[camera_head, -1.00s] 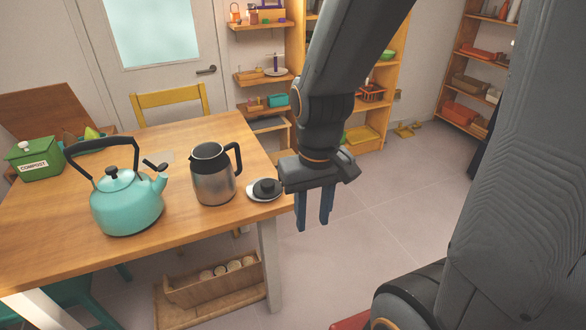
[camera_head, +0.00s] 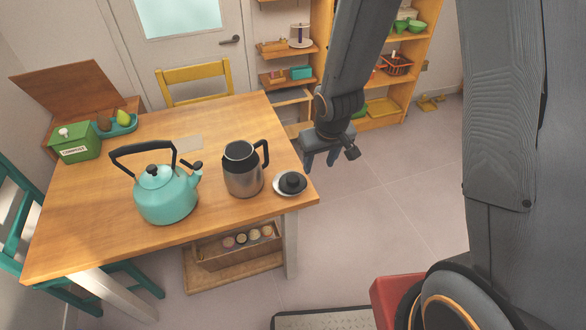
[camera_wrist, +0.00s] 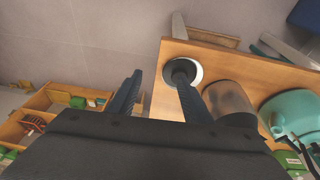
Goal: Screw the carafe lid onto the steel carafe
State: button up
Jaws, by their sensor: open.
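The steel carafe (camera_head: 243,177) stands upright near the table's right end, with a black collar, an open top and a black handle. The black carafe lid (camera_head: 291,182) rests on a white saucer (camera_head: 278,189) at the table's right corner, beside the carafe. My gripper (camera_head: 320,166) is open and empty, up and to the right of the lid in the head view. In the wrist view my gripper (camera_wrist: 157,78) has its right finger overlapping part of the lid (camera_wrist: 183,67). The carafe (camera_wrist: 232,100) shows right of that finger, partly hidden.
A teal kettle (camera_head: 167,195) stands left of the carafe. A green compost box (camera_head: 74,144) and a teal tray (camera_head: 123,126) sit at the back left. A yellow chair (camera_head: 194,75) and shelves (camera_head: 385,105) stand behind.

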jog(key=n+p, duration=0.1)
jog(key=p, duration=0.2)
send_near(293, 178)
notch_tip(293, 178, up, 2)
jog(key=s+d, duration=0.2)
jog(key=shift+t+y, duration=0.3)
jog(key=shift+y, duration=0.2)
jog(key=b+x, duration=0.2)
jog(key=x, duration=0.1)
jog(key=b+x, duration=0.3)
jog(key=x, duration=0.1)
jog(key=b+x, duration=0.3)
jog(key=shift+w+a+f, duration=0.15)
jog(key=shift+w+a, duration=0.2)
jog(key=shift+a, duration=0.05)
jog(key=shift+c, duration=0.4)
jog(key=c, duration=0.7)
notch_tip(293, 178, up, 10)
jog(key=p, duration=1.1)
jog(key=shift+c, duration=0.2)
